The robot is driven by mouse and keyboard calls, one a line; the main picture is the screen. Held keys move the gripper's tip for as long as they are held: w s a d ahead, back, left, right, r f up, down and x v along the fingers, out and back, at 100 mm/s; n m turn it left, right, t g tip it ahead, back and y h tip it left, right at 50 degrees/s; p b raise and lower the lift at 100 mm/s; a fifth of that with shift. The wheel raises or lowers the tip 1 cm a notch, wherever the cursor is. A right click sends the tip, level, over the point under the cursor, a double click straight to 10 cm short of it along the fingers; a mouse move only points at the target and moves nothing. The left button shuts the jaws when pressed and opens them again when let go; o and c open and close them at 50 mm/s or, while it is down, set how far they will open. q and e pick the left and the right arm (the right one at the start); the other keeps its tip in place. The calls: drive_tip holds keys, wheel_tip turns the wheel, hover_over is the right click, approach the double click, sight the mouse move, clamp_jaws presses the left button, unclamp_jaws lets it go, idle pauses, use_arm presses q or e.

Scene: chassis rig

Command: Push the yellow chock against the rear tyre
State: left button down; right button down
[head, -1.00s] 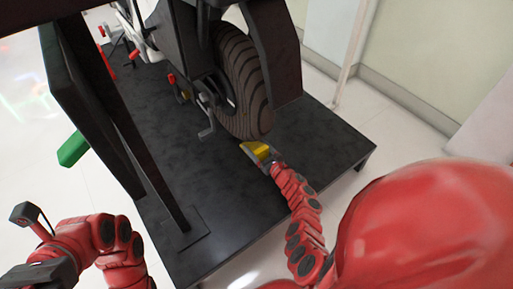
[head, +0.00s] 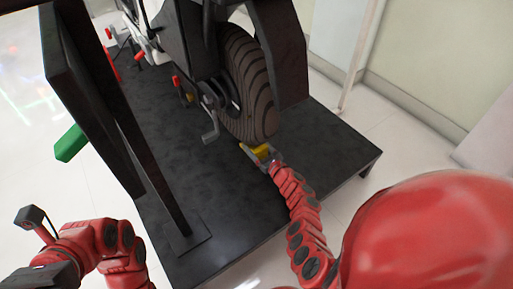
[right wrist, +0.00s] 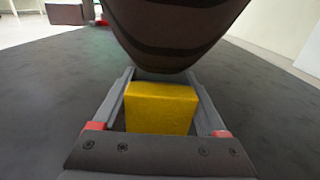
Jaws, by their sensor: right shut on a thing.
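The yellow chock (head: 261,151) lies on the black platform at the foot of the rear tyre (head: 247,85). In the right wrist view the chock (right wrist: 160,108) sits between the two fingers of my right gripper (right wrist: 163,98), which is shut on it. The tyre (right wrist: 175,35) rises right behind the chock in that view; whether they touch is hard to tell. In the head view my right gripper (head: 260,153) reaches the chock from the front right. My left arm is at the lower left; its gripper (head: 35,218) is partly seen, away from the chock, and its jaw state is unclear.
The black platform (head: 180,150) has bare room to the left of the tyre. A black upright frame (head: 100,100) stands on its left side, with a green block (head: 70,143) beyond it. Pale floor and a wall (head: 430,60) lie to the right.

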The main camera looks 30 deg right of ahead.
drive_tip(key=shift+w+a+b, duration=0.15)
drive_tip(key=shift+w+b, duration=0.95)
drive_tip(key=shift+w, duration=0.3)
unclamp_jaws()
drive_tip(key=shift+r, duration=0.1)
